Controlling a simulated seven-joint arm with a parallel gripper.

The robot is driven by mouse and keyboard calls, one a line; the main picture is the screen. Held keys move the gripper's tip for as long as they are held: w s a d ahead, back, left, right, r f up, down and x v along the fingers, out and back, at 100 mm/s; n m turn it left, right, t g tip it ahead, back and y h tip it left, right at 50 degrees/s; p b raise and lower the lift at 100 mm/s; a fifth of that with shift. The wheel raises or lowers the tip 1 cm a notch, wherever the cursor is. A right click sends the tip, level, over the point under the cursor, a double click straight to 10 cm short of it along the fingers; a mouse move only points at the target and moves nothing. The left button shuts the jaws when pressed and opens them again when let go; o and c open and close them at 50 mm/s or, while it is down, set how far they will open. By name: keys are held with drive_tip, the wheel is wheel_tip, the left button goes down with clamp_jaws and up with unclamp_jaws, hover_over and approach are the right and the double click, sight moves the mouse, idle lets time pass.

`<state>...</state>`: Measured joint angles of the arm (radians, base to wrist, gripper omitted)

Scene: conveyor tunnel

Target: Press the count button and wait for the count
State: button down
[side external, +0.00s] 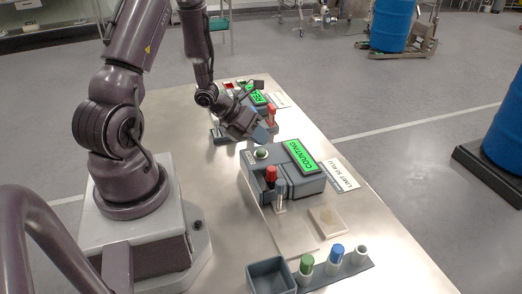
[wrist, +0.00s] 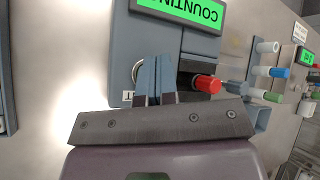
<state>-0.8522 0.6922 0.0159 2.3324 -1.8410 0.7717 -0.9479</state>
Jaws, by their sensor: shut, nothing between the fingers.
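The counting machine (side external: 300,178) is a grey-blue box on the metal table. Its green display (side external: 303,156) reads "COUNTING", and the same display shows cut off at the top of the wrist view (wrist: 182,12). The green count button (side external: 262,153) is on its top at the left; in the wrist view only part of a pale ring shows beside my fingers. My gripper (wrist: 155,58) is shut and empty, with blue-grey fingers over the button area. In the side external view it hangs just behind the button (side external: 264,135); I cannot tell whether it touches.
A red-capped vial (side external: 271,174) stands at the machine's front, close to my fingers in the wrist view (wrist: 207,84). A second machine (side external: 257,98) stands behind. A rack with green, blue and white vials (side external: 345,268) and an open bin (side external: 270,277) are in front.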

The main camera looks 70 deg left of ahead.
sight(260, 149)
drive_tip(key=shift+r, duration=2.5)
